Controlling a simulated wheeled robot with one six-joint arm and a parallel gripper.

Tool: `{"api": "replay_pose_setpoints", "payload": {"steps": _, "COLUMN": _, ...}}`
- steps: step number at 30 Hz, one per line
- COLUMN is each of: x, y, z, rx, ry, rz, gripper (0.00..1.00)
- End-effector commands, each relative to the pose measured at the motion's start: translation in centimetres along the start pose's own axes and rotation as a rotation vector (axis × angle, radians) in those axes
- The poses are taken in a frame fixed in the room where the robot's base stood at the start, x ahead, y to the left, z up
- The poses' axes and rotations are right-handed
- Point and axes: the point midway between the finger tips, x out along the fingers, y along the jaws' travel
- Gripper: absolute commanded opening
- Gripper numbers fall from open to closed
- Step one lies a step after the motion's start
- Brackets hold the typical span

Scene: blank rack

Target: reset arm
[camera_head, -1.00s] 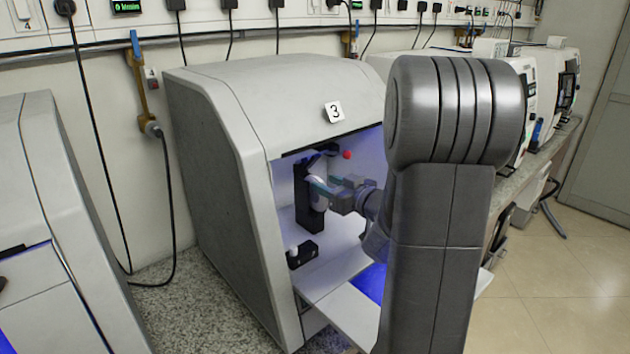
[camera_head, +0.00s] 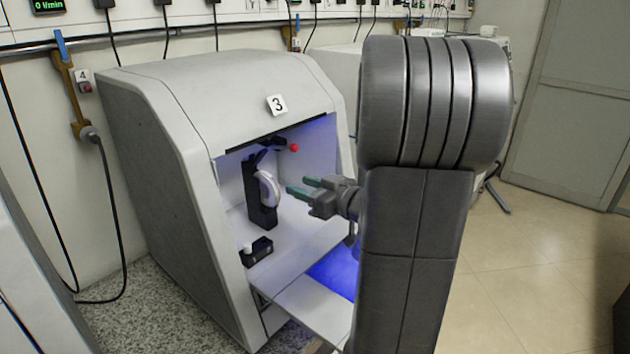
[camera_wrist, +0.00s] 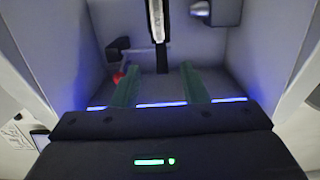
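My gripper (camera_head: 297,187) is at the open front of the machine marked 3 (camera_head: 150,140), its green-tipped fingers apart with nothing between them. In the wrist view my gripper (camera_wrist: 158,88) also shows spread, empty fingers pointing into the lit chamber. Inside the chamber a silver-white rounded part (camera_head: 268,189) sits on a black upright holder (camera_head: 252,190), a short gap to the left of the fingertips. It shows at the top of the wrist view (camera_wrist: 156,20), cut off by the edge. My grey arm hides the right side of the machine.
A red ball-shaped knob (camera_head: 294,148) is near the chamber's top. A small black block with a white knob (camera_head: 256,250) stands on its floor. The lowered door (camera_head: 305,308) juts out in front. Open floor (camera_head: 530,270) lies to the right.

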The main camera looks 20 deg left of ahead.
Motion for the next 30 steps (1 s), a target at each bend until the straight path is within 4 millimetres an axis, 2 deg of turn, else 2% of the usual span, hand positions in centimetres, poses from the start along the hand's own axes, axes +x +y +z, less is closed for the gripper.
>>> {"api": "replay_pose_setpoints", "payload": {"steps": 8, "x": 2.3, "y": -0.1, "z": -0.1, "rx": 0.001, "ry": 0.000, "rz": -0.004, "gripper": 0.40}}
{"api": "replay_pose_setpoints", "payload": {"steps": 24, "x": 11.7, "y": -0.1, "z": -0.1, "rx": 0.001, "ry": -0.001, "rz": -0.004, "gripper": 0.40}}
{"api": "replay_pose_setpoints", "payload": {"steps": 30, "x": 13.7, "y": 0.0, "z": -0.1, "rx": 0.000, "ry": 0.000, "rz": -0.001, "gripper": 0.40}}
